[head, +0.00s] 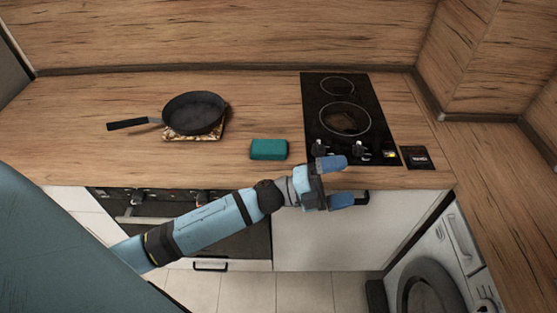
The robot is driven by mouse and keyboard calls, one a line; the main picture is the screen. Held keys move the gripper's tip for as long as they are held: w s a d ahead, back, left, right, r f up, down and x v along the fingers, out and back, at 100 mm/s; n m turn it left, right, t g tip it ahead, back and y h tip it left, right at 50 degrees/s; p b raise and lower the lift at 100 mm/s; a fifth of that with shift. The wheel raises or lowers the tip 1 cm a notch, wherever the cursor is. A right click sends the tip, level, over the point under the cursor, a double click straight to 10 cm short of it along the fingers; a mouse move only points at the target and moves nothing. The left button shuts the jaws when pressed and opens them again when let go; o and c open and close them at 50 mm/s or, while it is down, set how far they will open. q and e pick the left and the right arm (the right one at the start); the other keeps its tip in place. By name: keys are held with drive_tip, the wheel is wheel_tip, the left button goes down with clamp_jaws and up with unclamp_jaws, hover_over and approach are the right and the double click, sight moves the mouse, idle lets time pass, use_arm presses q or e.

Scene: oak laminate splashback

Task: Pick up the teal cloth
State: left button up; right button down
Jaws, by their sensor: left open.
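The teal cloth (268,149) is a small folded block on the wooden counter, just left of the black hob. My left gripper (345,182) is open, with its blue fingertips pointing right. It is to the right of the cloth and nearer to me, around the counter's front edge below the hob. Nothing shows between its fingers, and it is apart from the cloth. My right gripper is not in the picture.
A dark frying pan (194,113) sits on a patterned trivet (205,134), its handle pointing left. The black hob (350,112) has knobs along its front. A small dark packet (416,157) lies right of it. Counter (80,115) at left is clear.

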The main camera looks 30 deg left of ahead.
use_arm(q)
drive_tip(key=w+d+m+g+b, duration=0.1)
drive_tip(key=m+g+b, duration=0.1)
drive_tip(key=m+g, duration=0.8)
drive_tip(key=m+g+y+b, duration=0.2)
drive_tip(key=m+y+b, duration=0.4)
drive_tip(key=m+y, duration=0.85)
hover_over(268, 145)
drive_tip(key=n+y, duration=0.4)
drive_tip(key=f, duration=0.6)
drive_tip(key=shift+w, duration=0.4)
drive_tip(key=shift+f, duration=0.7)
drive_tip(key=f, duration=0.2)
drive_tip(key=s+f, duration=0.1)
drive_tip(key=f, duration=0.1)
drive_tip(key=shift+d+f, duration=0.1)
drive_tip(key=shift+f, duration=0.55)
drive_tip(key=c, duration=1)
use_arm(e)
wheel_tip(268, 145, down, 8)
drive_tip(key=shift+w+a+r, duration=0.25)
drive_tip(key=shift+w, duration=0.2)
